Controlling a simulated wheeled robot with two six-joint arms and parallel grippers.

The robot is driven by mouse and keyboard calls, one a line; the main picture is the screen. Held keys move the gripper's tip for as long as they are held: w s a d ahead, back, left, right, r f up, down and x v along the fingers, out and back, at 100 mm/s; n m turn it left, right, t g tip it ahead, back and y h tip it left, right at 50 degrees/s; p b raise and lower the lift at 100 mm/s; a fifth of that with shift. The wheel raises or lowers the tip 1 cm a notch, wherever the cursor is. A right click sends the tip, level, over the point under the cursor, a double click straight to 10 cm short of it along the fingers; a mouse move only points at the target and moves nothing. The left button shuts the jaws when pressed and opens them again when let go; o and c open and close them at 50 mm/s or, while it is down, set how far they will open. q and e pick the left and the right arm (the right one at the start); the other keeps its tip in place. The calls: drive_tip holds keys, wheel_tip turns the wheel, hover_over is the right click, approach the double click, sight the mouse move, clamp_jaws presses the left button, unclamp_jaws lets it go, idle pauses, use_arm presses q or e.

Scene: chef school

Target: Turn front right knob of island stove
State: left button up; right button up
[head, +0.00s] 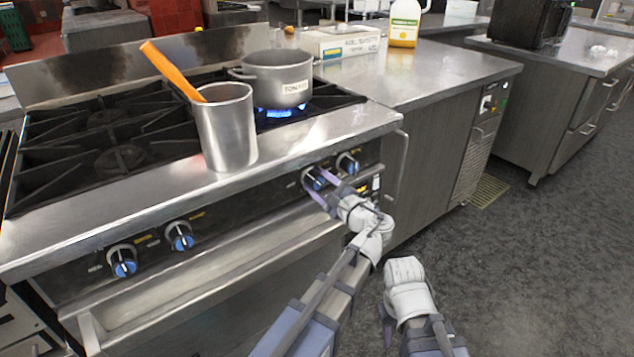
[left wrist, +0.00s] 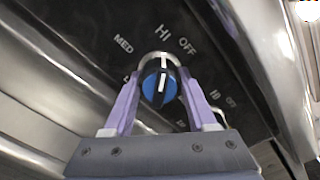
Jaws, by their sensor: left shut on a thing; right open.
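The stove (head: 110,215) has several blue-faced knobs on its front panel. My left gripper (head: 322,181) is shut on the left knob (head: 311,179) of the right-hand pair. In the left wrist view, its two purple fingers stand on either side of this knob (left wrist: 160,84). The knob's white line points up, toward the HI mark, with OFF to the right and MED to the left. The other knob (head: 348,163) of the pair is just to the right, untouched. My right gripper (head: 386,325) is open, low and apart from the stove; its fingers are mostly hidden.
A steel container (head: 226,135) with an orange utensil (head: 172,70) stands on the front ledge. The oven handle (head: 205,282) runs below the knobs. Open floor (head: 520,270) lies to the right.

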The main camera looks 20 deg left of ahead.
use_arm(q)
drive_tip(key=n, duration=0.6)
drive_tip(key=shift+n, duration=0.3)
drive_tip(key=n, duration=1.1)
drive_tip(key=shift+n, duration=0.4)
drive_tip(key=n, duration=0.5)
drive_tip(key=shift+s+n, duration=0.1)
drive_tip(key=shift+n, duration=0.3)
drive_tip(key=o, duration=1.4)
drive_tip(key=shift+c, duration=0.2)
